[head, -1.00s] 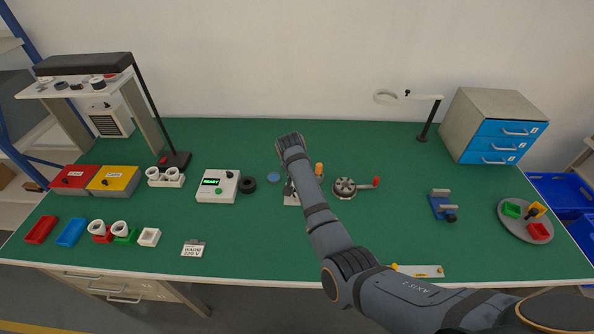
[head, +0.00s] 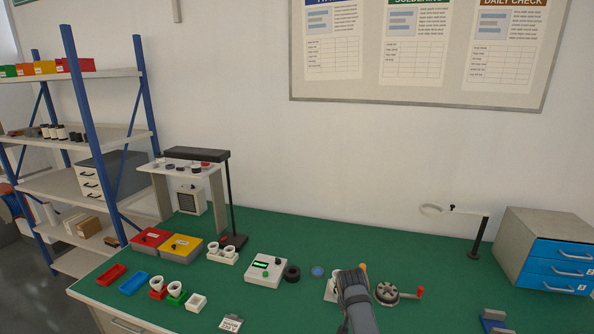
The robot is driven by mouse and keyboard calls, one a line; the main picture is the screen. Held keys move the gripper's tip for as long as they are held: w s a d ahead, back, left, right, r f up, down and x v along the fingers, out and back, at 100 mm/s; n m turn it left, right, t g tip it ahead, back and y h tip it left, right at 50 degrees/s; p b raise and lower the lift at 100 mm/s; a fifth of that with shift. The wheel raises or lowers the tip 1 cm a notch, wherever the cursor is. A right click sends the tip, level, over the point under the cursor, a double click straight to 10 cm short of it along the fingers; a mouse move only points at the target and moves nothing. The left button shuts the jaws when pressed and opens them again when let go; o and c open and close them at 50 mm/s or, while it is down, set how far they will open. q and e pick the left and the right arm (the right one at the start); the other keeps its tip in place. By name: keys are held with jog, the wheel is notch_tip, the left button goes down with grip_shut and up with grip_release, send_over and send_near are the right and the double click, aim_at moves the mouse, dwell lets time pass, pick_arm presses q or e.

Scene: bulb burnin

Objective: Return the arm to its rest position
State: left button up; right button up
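My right arm (head: 355,300) comes in from the bottom edge and reaches up over the green bench (head: 215,312). Its far end is in front of a small whitish stand (head: 331,290) with an orange top (head: 363,267). The stand is mostly hidden behind the arm. The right gripper's fingers are hidden, so I cannot tell whether they are open or hold anything. My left arm and gripper are not in view.
A white tester box (head: 266,270) with a lit green display, a black ring (head: 292,273) and a round grey device with a red handle (head: 387,293) stand near the arm. Blue drawers (head: 562,267) and a ring lamp (head: 478,235) are at the right.

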jog(key=s+d+f+n, duration=0.1)
jog(key=s+d+f, duration=0.2)
jog(key=s, duration=0.3)
jog(key=s+d+f+n, duration=0.1)
jog(key=s+d+f, duration=0.15)
jog(key=s, duration=0.35)
jog(key=s+d+r+n+y, duration=0.1)
jog(key=s+r+n, duration=0.2)
jog(key=s, duration=0.7)
jog(key=s+d+r+n, duration=0.1)
jog(key=s+r+n, duration=0.15)
jog(key=s, duration=0.65)
notch_tip(320, 180, down, 26)
jog(key=s+d+g+b, duration=0.1)
jog(key=d+b, duration=0.1)
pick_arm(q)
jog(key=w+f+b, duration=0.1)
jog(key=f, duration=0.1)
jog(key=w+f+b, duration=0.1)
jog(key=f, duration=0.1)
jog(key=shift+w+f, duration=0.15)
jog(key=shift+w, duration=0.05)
pick_arm(e)
jog(key=s+d+f+g, duration=0.1)
jog(key=s+f, duration=1.9)
jog(key=f, duration=0.1)
jog(key=shift+d+m+g, duration=0.15)
jog(key=shift+m+g, duration=0.15)
jog(key=shift+m, duration=0.15)
